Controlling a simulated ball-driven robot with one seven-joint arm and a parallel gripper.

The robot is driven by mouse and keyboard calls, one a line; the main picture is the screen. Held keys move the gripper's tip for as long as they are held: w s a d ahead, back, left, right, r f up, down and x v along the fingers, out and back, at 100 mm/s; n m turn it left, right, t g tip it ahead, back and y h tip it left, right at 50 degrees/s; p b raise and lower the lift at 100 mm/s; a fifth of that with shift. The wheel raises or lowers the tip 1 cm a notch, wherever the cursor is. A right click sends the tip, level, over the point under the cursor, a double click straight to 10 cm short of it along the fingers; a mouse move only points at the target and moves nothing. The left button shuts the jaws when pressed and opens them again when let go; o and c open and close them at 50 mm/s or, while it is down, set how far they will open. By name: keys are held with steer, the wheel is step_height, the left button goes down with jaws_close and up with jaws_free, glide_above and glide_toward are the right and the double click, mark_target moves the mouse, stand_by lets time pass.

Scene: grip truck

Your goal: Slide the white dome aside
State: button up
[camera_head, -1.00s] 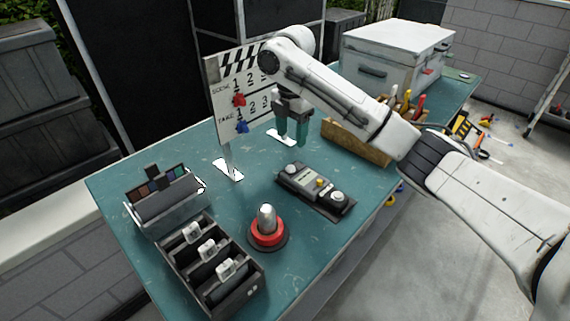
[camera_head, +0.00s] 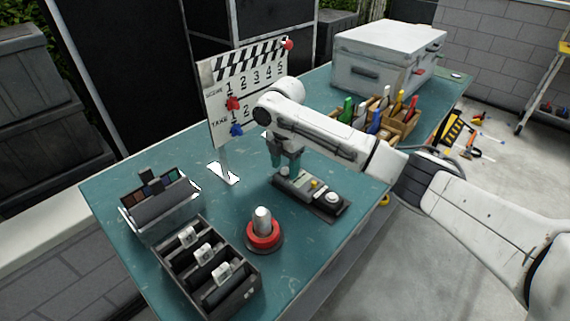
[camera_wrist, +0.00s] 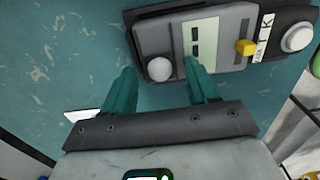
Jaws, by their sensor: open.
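A grey control box (camera_head: 308,192) on a dark base lies on the teal table. A small white dome (camera_wrist: 159,69) sits at one end of it. In the head view the fingers partly hide that end.
A red button with a silver top (camera_head: 263,232) stands in front of the box. A clapperboard (camera_head: 245,95) stands behind left. A black slotted tray (camera_head: 208,268) and a palette box (camera_head: 160,202) are at left. A wooden tool holder (camera_head: 400,125) and white case (camera_head: 385,58) are behind right.

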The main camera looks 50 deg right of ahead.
steer(key=shift+c, duration=0.3)
jaws_close()
steer(key=d, duration=0.3)
steer(key=shift+d, duration=0.25)
steer(key=shift+o, duration=0.3)
jaws_free()
